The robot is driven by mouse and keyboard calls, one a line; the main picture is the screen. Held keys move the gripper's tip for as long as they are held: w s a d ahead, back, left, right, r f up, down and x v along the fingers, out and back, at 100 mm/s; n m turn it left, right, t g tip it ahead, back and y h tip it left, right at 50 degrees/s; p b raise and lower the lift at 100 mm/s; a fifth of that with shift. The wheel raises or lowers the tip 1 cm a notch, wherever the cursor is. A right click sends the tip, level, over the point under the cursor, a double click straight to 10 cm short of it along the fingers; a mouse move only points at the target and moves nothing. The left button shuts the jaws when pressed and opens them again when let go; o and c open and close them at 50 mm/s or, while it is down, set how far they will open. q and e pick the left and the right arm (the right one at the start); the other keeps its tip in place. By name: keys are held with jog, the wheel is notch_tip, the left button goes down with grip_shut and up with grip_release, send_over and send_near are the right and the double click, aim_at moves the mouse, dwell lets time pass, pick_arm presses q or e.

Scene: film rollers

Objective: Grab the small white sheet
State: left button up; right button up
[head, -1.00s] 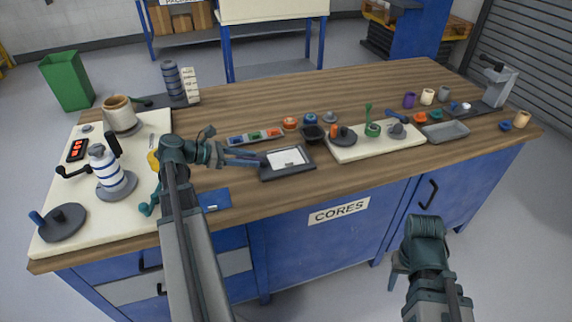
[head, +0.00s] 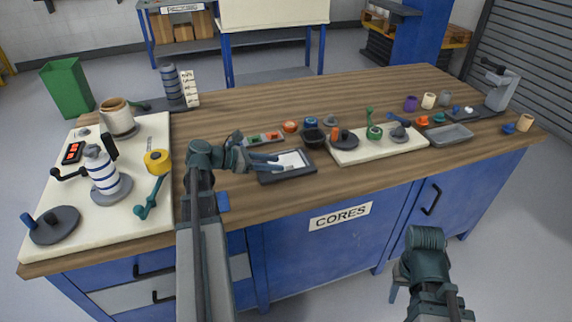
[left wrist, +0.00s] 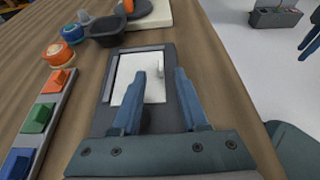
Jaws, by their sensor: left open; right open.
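The small white sheet (head: 290,158) lies flat in a dark grey tray (head: 290,175) near the front edge of the table. It also shows in the left wrist view (left wrist: 152,94), partly covered by a finger. My left gripper (head: 281,163) is open over the sheet, one finger across it and the other toward the tray's side.
Beside the tray stand a black bowl (head: 313,138) and a strip of coloured blocks (head: 264,138). A cream board (head: 372,152) with several parts is to the right. Bare wood lies right of the tray's front.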

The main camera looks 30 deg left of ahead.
aim_at(291, 164)
pick_arm(q)
jog(key=b+x, duration=0.2)
jog(key=x, duration=0.3)
jog(key=shift+w+d, duration=0.1)
grip_shut()
